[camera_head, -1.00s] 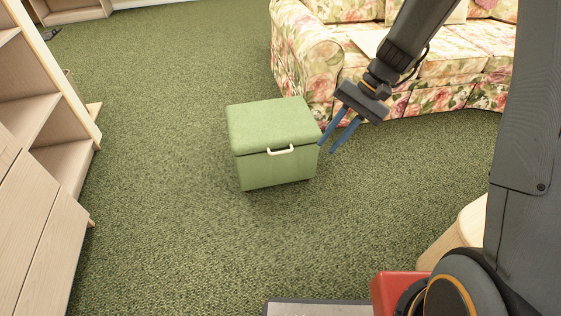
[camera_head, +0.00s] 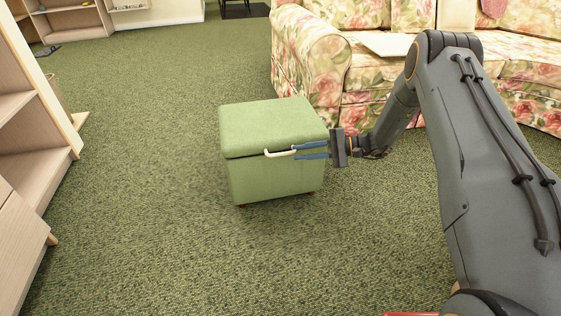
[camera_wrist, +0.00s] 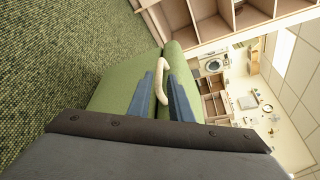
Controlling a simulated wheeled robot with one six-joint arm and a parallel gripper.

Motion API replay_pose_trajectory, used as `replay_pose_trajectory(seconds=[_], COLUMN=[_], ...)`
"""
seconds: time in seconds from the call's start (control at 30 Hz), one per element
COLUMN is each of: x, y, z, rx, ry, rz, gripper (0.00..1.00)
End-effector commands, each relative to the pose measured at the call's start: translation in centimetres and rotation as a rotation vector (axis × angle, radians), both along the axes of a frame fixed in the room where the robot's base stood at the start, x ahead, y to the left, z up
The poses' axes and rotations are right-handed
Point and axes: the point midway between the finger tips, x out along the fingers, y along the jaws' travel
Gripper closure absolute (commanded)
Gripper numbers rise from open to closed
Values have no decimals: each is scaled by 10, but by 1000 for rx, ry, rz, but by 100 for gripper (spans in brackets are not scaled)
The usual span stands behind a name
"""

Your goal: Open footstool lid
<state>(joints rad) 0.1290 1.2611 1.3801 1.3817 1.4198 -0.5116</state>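The green footstool (camera_head: 270,180) stands on the carpet with its padded lid (camera_head: 265,122) down. A cream handle (camera_head: 278,153) sticks out from its front at the lid seam. My gripper (camera_head: 299,152) reaches in from the right, its two blue fingers apart at the right end of the handle. In the wrist view, the handle (camera_wrist: 158,82) shows between the tips of the open fingers (camera_wrist: 165,88). Whether a finger touches the handle, I cannot tell. The footstool (camera_wrist: 120,85) fills the middle of that view.
A flowered sofa (camera_head: 315,60) stands close behind the footstool on the right. A wooden shelf unit (camera_head: 35,150) runs along the left side. Open green carpet (camera_head: 150,210) lies to the left and in front of the footstool. More low shelves (camera_head: 75,20) stand far back.

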Motion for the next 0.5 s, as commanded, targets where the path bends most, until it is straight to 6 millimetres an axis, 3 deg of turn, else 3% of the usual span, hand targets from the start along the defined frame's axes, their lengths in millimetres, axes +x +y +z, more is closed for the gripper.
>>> replay_pose_trajectory(seconds=[0.17,0.5], x=[4,5], y=[10,59], z=[-6,-17], rx=[11,9], ry=[-3,-2], rz=[-4,-3], gripper=[81,81])
